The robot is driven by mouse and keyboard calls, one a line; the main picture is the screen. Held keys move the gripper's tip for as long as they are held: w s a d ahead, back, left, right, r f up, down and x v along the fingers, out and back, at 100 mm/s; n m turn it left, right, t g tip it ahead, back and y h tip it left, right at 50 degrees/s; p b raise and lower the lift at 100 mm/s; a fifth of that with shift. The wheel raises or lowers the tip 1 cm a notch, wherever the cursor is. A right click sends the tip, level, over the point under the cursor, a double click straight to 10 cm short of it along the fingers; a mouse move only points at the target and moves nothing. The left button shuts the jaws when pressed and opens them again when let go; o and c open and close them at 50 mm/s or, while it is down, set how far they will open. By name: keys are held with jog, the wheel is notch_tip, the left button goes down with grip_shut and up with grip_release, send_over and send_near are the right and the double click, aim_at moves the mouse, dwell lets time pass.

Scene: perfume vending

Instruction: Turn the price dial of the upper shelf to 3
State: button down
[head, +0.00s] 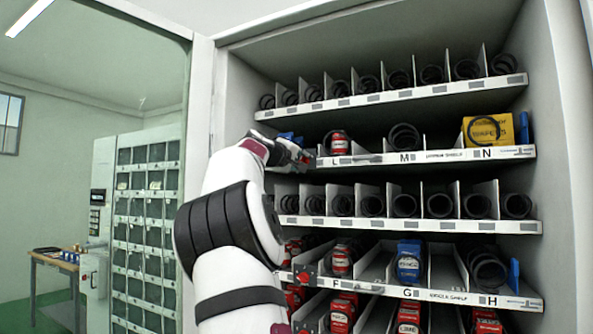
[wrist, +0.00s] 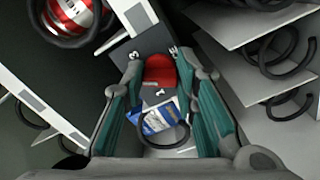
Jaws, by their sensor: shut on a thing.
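The price dial has a red knob (wrist: 160,72) on a dark grey plate (wrist: 153,45) in the wrist view. A 3 shows on the plate at the upper left of the knob, a 1 below it, and a partly covered mark at upper right. I cannot tell which number the knob points to. My gripper (wrist: 158,70) is shut on the knob, one finger on each side. In the head view my gripper (head: 301,156) is at the left end of the upper shelf (head: 430,157), labelled L, M, N, and largely hides the dial.
A red can (head: 338,143) and a yellow box (head: 489,130) stand on that shelf. Black coils fill the rows above and below. A lower shelf has its own red dial (head: 304,277). The glass door (head: 100,150) stands open at left.

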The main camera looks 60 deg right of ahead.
jog(key=m+b, duration=0.1)
jog(key=m, duration=0.2)
jog(key=m+b, duration=0.1)
jog(key=m, duration=0.1)
jog(key=shift+f+m+b, duration=0.2)
jog(key=shift+m+b, duration=0.15)
jog(key=shift+m, duration=0.05)
dwell(0.4)
jog(key=c, duration=1.3)
grip_release()
jog(key=shift+r, duration=0.1)
jog(key=shift+w, duration=0.1)
jog(key=shift+a, duration=0.7)
jog(key=shift+s+a, duration=0.2)
jog(key=shift+a, duration=1.55)
jog(key=shift+s+a, duration=0.15)
jog(key=shift+a, duration=1.55)
jog(key=shift+s+a, duration=0.2)
jog(key=shift+a, duration=1.55)
